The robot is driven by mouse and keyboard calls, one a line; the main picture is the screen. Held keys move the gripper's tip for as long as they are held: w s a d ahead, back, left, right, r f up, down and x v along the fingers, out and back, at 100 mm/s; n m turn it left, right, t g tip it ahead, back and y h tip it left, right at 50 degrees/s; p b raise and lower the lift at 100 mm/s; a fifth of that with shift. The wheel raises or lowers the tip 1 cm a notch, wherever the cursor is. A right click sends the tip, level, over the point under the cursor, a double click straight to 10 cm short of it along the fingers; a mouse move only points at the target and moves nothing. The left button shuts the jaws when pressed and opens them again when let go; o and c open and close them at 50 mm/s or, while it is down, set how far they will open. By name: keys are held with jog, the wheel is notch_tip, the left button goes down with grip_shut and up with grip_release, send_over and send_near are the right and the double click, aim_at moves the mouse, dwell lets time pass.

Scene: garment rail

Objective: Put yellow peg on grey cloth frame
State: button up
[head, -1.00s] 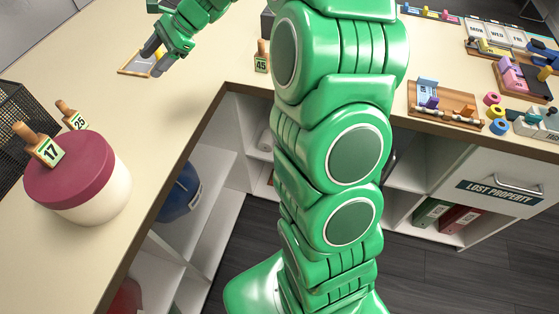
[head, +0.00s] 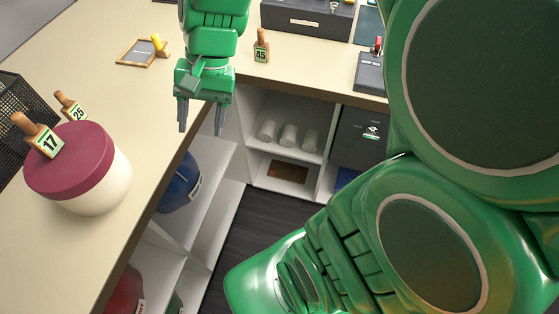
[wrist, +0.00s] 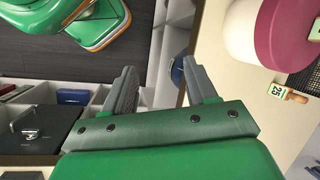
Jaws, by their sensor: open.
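The grey cloth frame (head: 134,55), a small tray with a wooden rim and grey inside, lies on the counter at the upper left of the head view. The yellow peg (head: 157,43) is at its right end, slightly tilted, and appears to rest on the frame; the exact contact is too small to tell. My gripper (head: 201,132) is open and empty, pointing down near the counter's inner edge, right of and nearer than the frame. In the wrist view its two fingers (wrist: 161,82) are spread with nothing between them. Peg and frame are out of the wrist view.
Tag 45 (head: 261,47) stands on the back counter. Open shelves (head: 283,150) lie below the counter. A dark drawer box (head: 308,15) is behind.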

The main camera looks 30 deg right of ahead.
jog(key=s+d+n+h, duration=0.2)
jog(key=s+d, duration=0.2)
jog(key=s, duration=0.3)
jog(key=s+d+f+n+h, duration=0.1)
jog(key=s+d+n+h, duration=0.1)
jog(key=s+d, duration=0.2)
jog(key=s, duration=0.3)
jog(key=shift+s+d+f+n, duration=0.25)
jog(key=shift+s+f+n, duration=0.05)
jog(key=shift+n, duration=0.1)
